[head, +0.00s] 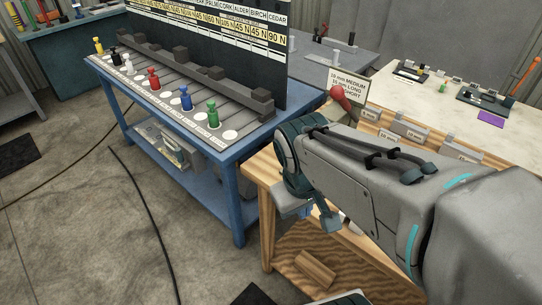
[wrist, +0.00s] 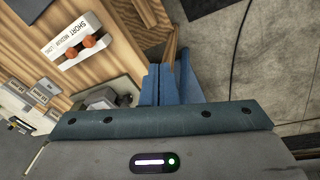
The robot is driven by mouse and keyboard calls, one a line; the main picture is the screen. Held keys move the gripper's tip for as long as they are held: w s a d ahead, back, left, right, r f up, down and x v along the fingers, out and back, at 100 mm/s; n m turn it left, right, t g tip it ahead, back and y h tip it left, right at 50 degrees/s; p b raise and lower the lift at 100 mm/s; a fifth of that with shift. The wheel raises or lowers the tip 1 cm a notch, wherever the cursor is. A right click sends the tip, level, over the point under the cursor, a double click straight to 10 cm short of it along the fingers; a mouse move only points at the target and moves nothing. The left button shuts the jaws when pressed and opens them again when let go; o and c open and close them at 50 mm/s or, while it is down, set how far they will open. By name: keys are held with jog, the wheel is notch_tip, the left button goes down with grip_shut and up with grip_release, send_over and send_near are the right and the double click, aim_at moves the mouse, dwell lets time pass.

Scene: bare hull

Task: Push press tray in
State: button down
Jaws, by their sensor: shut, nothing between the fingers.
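My gripper (head: 328,222) hangs at the front edge of the wooden bench, below my forearm. In the wrist view its two blue fingers (wrist: 167,86) lie together, shut, with nothing seen between them. I cannot pick out the press tray for certain in either view. A grey block-like part (wrist: 101,98) shows just left of the fingers in the wrist view, partly hidden by my gripper body; I cannot tell whether it belongs to the press. My arm hides much of the bench front in the head view.
A blue table (head: 240,165) with coloured pegs stands left. The wooden bench (head: 262,177) has a lower shelf with a wood block (head: 315,268). A red ball knob (head: 338,91) stands by a sign. A label plate (wrist: 78,42) carries two orange knobs. Floor at left is mostly clear, with cables.

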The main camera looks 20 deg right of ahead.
jog(key=w+d+f+n+g+h+b, duration=0.1)
jog(key=w+f+n+h+b, duration=0.15)
jog(key=f+n+h, duration=0.2)
jog(key=w+d+f+n+h+b, duration=0.2)
jog(key=f+n+h+b, duration=0.15)
jog(key=n, duration=0.25)
jog(key=w+a+f+n+t+h+b, duration=0.1)
jog(key=w+a+f+n+t+b, duration=0.25)
jog(key=w+n, duration=0.25)
jog(key=w+a+f+n+t+h+b, duration=0.2)
jog(key=w+a+n+t, duration=0.2)
jog(key=w+n, duration=0.2)
jog(key=x, duration=1.2)
jog(key=shift+s+d+p, duration=0.2)
jog(key=shift+p, duration=0.2)
jog(key=shift+w+d+y, duration=0.3)
jog(key=shift+w+d, duration=0.2)
jog(key=shift+d, duration=0.25)
